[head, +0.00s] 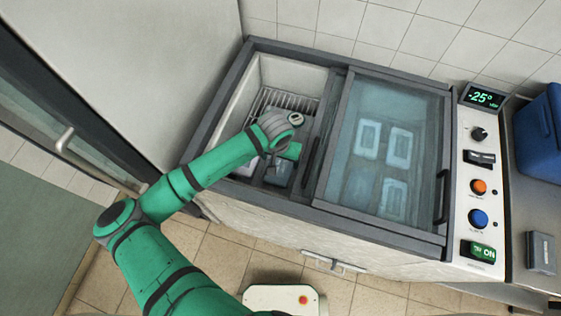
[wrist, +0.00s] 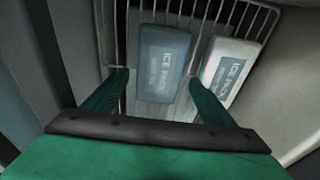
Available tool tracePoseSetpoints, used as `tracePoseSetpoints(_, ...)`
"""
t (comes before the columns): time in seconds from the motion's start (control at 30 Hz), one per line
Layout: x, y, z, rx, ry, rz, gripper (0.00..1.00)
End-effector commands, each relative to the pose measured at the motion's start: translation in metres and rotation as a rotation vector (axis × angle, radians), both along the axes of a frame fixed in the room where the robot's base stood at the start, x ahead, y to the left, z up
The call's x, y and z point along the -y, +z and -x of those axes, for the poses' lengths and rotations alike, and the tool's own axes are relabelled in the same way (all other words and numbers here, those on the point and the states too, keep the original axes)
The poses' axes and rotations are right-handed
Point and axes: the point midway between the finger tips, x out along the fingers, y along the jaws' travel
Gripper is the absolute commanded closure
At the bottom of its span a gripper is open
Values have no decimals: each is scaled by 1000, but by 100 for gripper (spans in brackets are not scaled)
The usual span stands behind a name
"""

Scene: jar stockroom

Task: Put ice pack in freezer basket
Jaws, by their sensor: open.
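In the wrist view a blue-grey ice pack (wrist: 163,62) lies in a wire basket (wrist: 262,22), its label facing up. A paler ice pack (wrist: 228,72) lies to its right, also in the basket. My gripper (wrist: 157,80) is open and empty, its green fingers apart below the blue-grey pack, with no clear contact. In the head view my gripper (head: 288,152) reaches down into the open left bay of the chest freezer (head: 255,208). The wire basket's bars (head: 270,99) show behind my wrist, which hides part of the bay.
A sliding glass lid (head: 385,205) covers the right bay, with several pale packs beneath it. The freezer's raised rim and the lid frame bound the open bay. A control panel (head: 478,180) reads -25°. A blue bin (head: 540,135) stands at the far right.

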Motion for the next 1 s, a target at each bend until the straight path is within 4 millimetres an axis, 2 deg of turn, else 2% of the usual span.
tracePoseSetpoints(0.03,-1,11,1,3,-2,0,22)
tracePoseSetpoints(0.2,-2,41,6,2,-2,-1,22)
tracePoseSetpoints(0.4,-3,63,9,0,-1,0,22)
tracePoseSetpoints(1.0,-3,68,10,0,-1,0,22)
